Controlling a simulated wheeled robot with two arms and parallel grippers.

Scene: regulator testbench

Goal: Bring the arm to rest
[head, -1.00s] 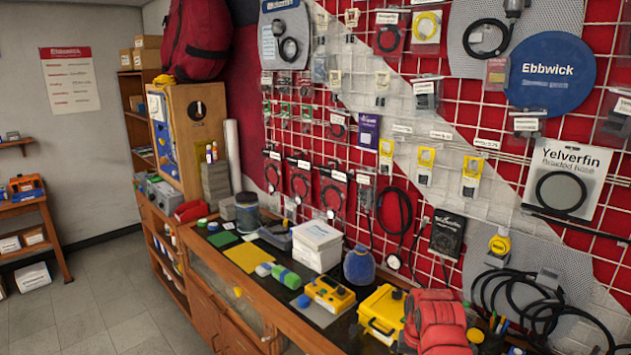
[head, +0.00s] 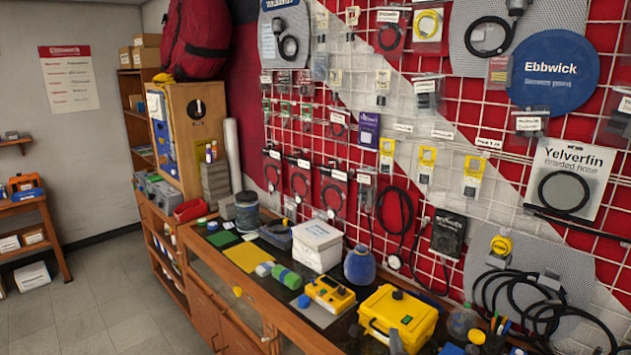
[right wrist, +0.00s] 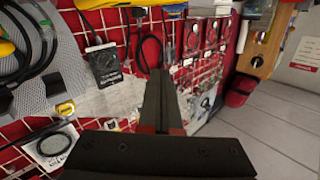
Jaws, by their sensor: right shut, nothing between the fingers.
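My right gripper (right wrist: 158,98) shows in the right wrist view as dark fingers held together with nothing between them. It is in the air, with the red pegboard wall and hanging hoses behind it and no object touching the fingertips that I can see. In the head view I cannot make out the right gripper. My left gripper is in neither view.
The wooden counter (head: 222,300) runs along the pegboard wall. On it stand a yellow case (head: 405,315), a yellow meter box (head: 330,293), a white box (head: 317,245) and a blue rounded item (head: 359,264). The grey floor (head: 110,300) at left is clear.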

